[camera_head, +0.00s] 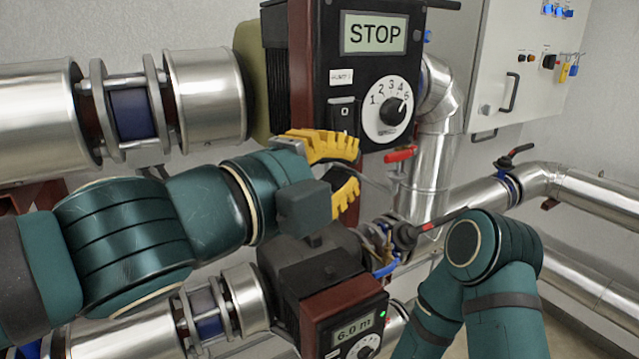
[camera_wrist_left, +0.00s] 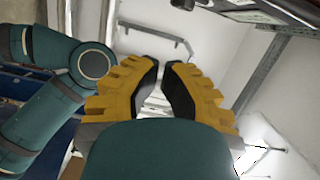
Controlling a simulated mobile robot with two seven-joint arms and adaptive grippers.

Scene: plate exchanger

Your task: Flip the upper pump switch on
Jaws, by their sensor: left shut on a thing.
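The upper pump (camera_head: 300,60) has a dark red and black front with a display (camera_head: 375,34) reading STOP. Its dial (camera_head: 387,111) is numbered 1 to 5. The dark pump switch (camera_head: 344,117) is left of the dial and shows a 0. My left gripper (camera_head: 357,165) is just below the switch, with its yellow fingers pointing right. I cannot see it touching the switch. In the left wrist view its fingers (camera_wrist_left: 162,72) are close together, with a narrow gap. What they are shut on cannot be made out. My right gripper is out of view.
A lower pump (camera_head: 345,315) with a display reading 6.0 m stands below. A red valve handle (camera_head: 400,154) is right of my left gripper. Silver pipes (camera_head: 210,95) run left and right. A grey cabinet (camera_head: 520,70) hangs at the upper right.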

